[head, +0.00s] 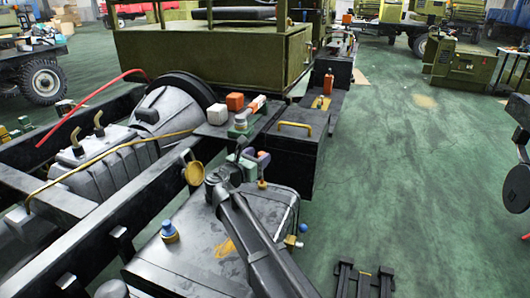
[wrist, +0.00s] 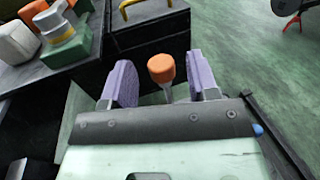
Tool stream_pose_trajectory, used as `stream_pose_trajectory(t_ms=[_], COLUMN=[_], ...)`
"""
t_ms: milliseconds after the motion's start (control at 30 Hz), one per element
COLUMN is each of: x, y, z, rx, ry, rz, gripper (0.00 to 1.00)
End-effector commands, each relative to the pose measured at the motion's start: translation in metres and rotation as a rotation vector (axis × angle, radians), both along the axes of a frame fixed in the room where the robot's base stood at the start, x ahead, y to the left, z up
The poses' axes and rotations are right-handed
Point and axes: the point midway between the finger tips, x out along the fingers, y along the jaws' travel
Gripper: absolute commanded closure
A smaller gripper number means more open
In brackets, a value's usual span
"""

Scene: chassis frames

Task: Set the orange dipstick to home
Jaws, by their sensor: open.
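The orange dipstick (wrist: 161,68) shows in the wrist view as a rounded orange cap on a pale stem. It stands between the two purple finger pads of my gripper (wrist: 160,84), with a gap on each side. The lower stem is hidden behind the gripper body. My gripper is open. Where the dipstick's lower end sits is hidden.
A black box with a yellow handle (head: 296,127) stands just beyond the gripper. A white block (head: 217,114), an orange block (head: 235,101) and a green block stand on the frame left of it. A blue cap (head: 169,231) stands on the tank. Green floor is open at right.

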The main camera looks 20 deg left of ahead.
Motion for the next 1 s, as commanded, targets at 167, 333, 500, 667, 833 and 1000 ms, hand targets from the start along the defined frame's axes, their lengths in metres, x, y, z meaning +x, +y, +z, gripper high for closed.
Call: stream_pose_trajectory(t_ms=[167, 333, 500, 667, 833, 1000], x=[0.032, 0.041, 0.04, 0.04, 0.04, 0.04], y=[-0.009, -0.013, -0.013, -0.013, -0.013, -0.013], z=[0.0, 0.0, 0.0, 0.0, 0.0, -0.001], rx=[0.001, 0.001, 0.001, 0.001, 0.001, 0.001], ry=[0.0, 0.001, 0.001, 0.001, 0.001, 0.001], rz=[-0.002, 0.0, 0.0, 0.0, 0.0, -0.001], gripper=[0.46, 0.46, 0.46, 0.7, 0.96, 1.0])
